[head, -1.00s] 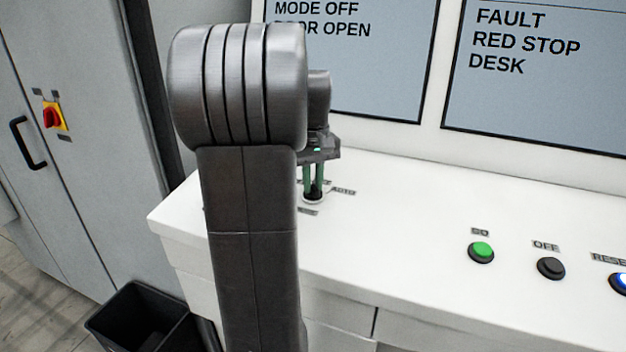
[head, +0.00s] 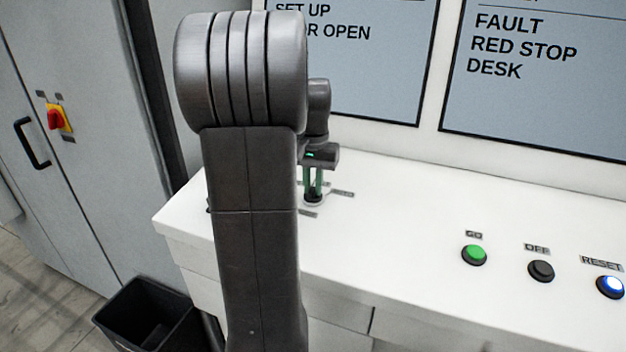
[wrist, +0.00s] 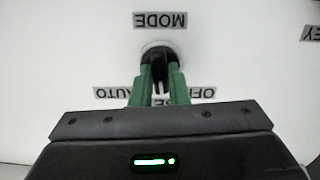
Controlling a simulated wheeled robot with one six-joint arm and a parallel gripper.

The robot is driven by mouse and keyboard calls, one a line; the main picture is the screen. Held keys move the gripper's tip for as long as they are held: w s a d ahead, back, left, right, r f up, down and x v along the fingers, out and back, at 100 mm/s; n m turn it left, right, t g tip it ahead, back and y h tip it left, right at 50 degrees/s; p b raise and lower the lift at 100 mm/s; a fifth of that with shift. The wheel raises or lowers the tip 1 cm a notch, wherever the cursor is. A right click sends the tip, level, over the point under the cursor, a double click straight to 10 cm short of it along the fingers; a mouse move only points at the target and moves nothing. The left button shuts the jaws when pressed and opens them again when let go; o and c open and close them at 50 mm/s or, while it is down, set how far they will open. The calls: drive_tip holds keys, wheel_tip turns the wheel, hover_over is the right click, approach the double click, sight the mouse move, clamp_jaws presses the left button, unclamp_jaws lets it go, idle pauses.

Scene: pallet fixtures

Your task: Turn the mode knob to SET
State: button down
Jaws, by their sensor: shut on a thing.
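The mode knob (wrist: 161,54) is a black knob on a pale round base on the white desk, under an upside-down MODE label (wrist: 160,20) in the wrist view. AUTO and OFF labels lie either side of it, and a third label is mostly hidden behind my gripper. My gripper (wrist: 160,72) has green fingers shut on the knob. In the head view my gripper (head: 313,190) points down onto the knob, partly hidden by my arm. The left screen (head: 350,70) reads SET UP, with a partly covered line ending in OPEN below.
To the right on the desk (head: 400,240) are a green GO button (head: 474,254), a black OFF button (head: 541,271) and a blue RESET button (head: 610,287). The right screen (head: 540,70) reads FAULT RED STOP DESK. A black bin (head: 150,315) stands at lower left.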

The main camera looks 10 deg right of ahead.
sight(313, 188)
drive_tip(key=shift+m, duration=0.5)
drive_tip(key=c, duration=1.4)
unclamp_jaws()
drive_tip(key=shift+r, duration=0.1)
wheel_tip(313, 188, up, 14)
drive_tip(key=shift+f, duration=0.3)
wheel_tip(313, 188, down, 14)
drive_tip(key=shift+r, duration=0.15)
